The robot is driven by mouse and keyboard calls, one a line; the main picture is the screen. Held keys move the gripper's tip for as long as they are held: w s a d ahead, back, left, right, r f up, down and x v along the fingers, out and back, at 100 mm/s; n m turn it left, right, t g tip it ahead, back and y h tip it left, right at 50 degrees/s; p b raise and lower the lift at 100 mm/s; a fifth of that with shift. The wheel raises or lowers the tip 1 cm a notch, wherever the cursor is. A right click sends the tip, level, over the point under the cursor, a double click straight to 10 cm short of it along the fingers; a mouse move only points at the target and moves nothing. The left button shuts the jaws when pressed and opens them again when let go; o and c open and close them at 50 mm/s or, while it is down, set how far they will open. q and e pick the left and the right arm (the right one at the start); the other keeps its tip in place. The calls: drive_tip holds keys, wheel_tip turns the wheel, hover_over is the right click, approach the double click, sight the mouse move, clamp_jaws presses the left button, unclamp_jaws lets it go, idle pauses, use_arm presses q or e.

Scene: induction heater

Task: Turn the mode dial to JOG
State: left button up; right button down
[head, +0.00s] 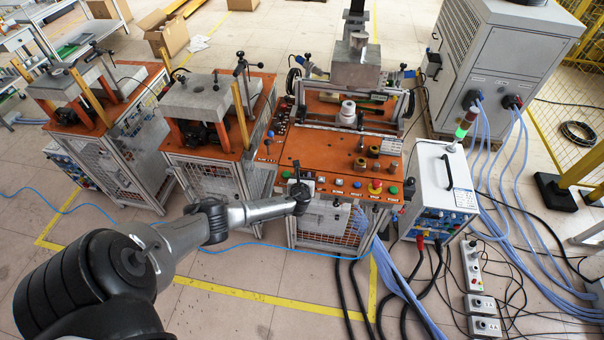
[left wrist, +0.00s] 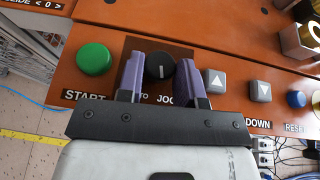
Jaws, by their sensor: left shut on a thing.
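The mode dial (left wrist: 160,66) is a round black knob with a short white mark, on the orange panel in the left wrist view. My left gripper (left wrist: 158,72) has its two purple fingers on either side of the dial and is shut on it. The label JOG shows partly below the dial to the right, and a label ending in "TO" shows to the left; a finger hides part of each. The white mark stands nearly upright in the picture. In the head view my left gripper (head: 301,188) is at the panel's front left and covers the dial. My right gripper is not in view.
Close to the dial are the green START button (left wrist: 94,59) on the left and the grey arrow buttons (left wrist: 216,82) on the right. A blue reset button (left wrist: 296,99) is further right. A red emergency stop (head: 375,187) is on the panel's right front.

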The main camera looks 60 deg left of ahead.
use_arm(q)
drive_tip(key=shift+w+d+n+g+y, duration=0.15)
drive_tip(key=shift+w+n+g+y, duration=0.1)
drive_tip(key=shift+n+g+y, duration=0.65)
drive_tip(key=shift+n+g, duration=0.8)
drive_tip(key=shift+n+g+y, duration=0.3)
drive_tip(key=o, duration=0.9)
